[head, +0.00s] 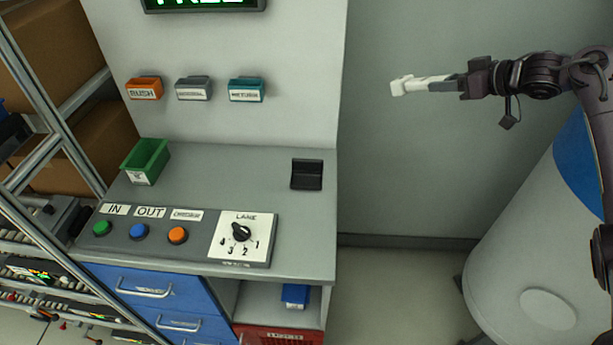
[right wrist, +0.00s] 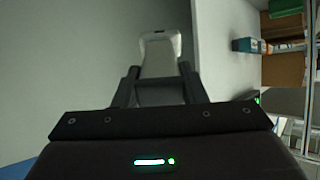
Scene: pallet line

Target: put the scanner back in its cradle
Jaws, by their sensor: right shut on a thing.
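The scanner (head: 414,84) is a pale, light-coloured handheld piece with a wider head at its left end. My right gripper (head: 455,84) is shut on its handle and holds it in the air, right of the workstation and in front of the grey wall. In the right wrist view the scanner (right wrist: 160,55) sticks out between the two dark fingers (right wrist: 158,90). A black cradle (head: 307,174) stands empty on the right rear part of the grey worktop (head: 235,180), to the lower left of the scanner and apart from it. My left gripper is not in view.
A control panel (head: 200,243) with buttons and a lane knob lies along the worktop's front. A green bin (head: 146,160) stands at the back left. Three label holders (head: 194,89) hang on the back panel. The worktop's middle is clear. A rack with cardboard boxes (head: 100,150) stands left.

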